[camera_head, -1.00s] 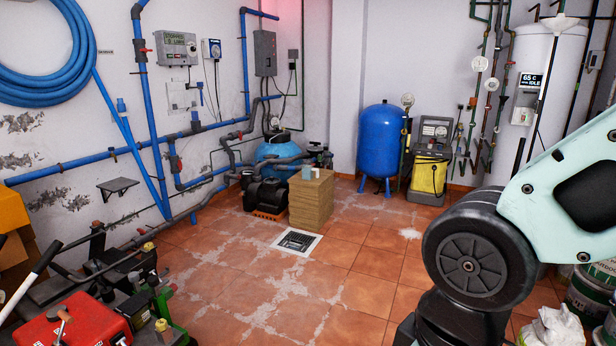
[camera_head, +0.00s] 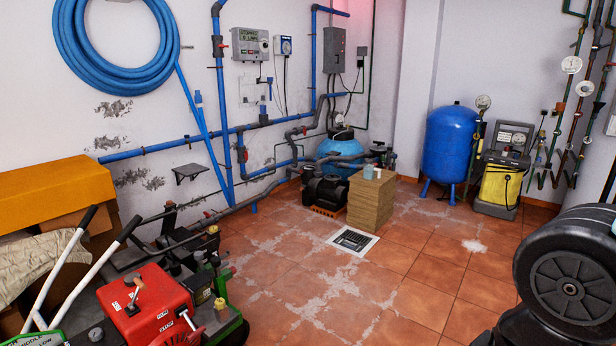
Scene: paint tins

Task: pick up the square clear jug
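A wooden block stand (camera_head: 370,205) stands on the tiled floor beyond the middle of the view. A small pale, greenish, boxy item (camera_head: 368,172) sits on its top, with another small light item (camera_head: 378,173) beside it. The boxy item may be the square clear jug, but it is too small to tell. No other clear jug shows. My gripper is out of view; only a dark joint of my arm shows at the lower right, well apart from the stand.
A red and green machine (camera_head: 155,305) with white handles fills the lower left, by a yellow-orange box (camera_head: 55,190). A black pump (camera_head: 325,190) stands left of the stand, a blue tank (camera_head: 450,150) and yellow unit (camera_head: 500,185) behind right. The tiles around the floor drain (camera_head: 353,240) are clear.

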